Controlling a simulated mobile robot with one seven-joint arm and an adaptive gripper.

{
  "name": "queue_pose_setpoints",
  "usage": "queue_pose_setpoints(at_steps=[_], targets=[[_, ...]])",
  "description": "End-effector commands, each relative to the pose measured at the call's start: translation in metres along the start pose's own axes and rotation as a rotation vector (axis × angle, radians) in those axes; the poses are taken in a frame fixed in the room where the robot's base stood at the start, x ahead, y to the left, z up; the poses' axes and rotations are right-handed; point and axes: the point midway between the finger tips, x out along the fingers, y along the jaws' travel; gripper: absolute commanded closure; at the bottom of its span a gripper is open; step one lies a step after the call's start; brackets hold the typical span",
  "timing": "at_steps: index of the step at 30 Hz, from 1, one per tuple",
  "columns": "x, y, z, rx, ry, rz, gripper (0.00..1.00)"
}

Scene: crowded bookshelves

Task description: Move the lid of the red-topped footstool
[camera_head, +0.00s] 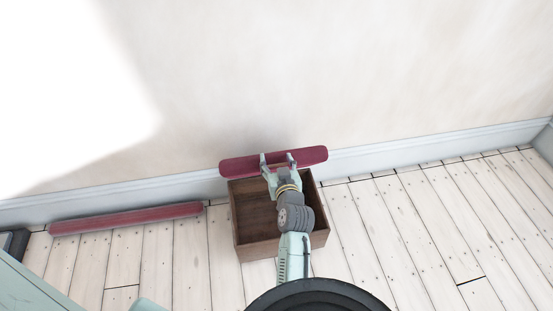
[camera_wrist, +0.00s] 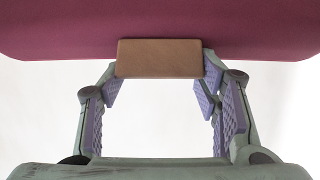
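The footstool is an open brown wooden box (camera_head: 245,212) on the floor against the wall. Its red lid (camera_head: 308,157) stands tipped up along the box's back edge, near the wall. In the wrist view the red cushion (camera_wrist: 160,25) spans the top, with a small brown wooden piece (camera_wrist: 160,58) below it. My gripper (camera_head: 277,158) is over the back of the box, in front of the lid. Its fingers are spread wide. In the wrist view the fingertips (camera_wrist: 161,75) lie at either side of the wooden piece; whether they touch it is unclear.
A second long red cushioned piece (camera_head: 125,218) lies along the wall at left. The baseboard (camera_head: 440,143) and wall (camera_head: 350,70) rise close behind the lid. The plank floor (camera_head: 420,230) to the right is clear. A pale green furniture edge (camera_head: 30,290) is at lower left.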

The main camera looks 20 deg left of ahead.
Motion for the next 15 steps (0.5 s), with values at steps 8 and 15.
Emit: queue_pose_setpoints(at_steps=[8, 15], targets=[[0.0013, 0.0000, 0.0078, -0.005, -0.016, 0.000, 0.25], [0.0011, -0.0003, 0.0047, -0.003, -0.009, -0.001, 0.22]])
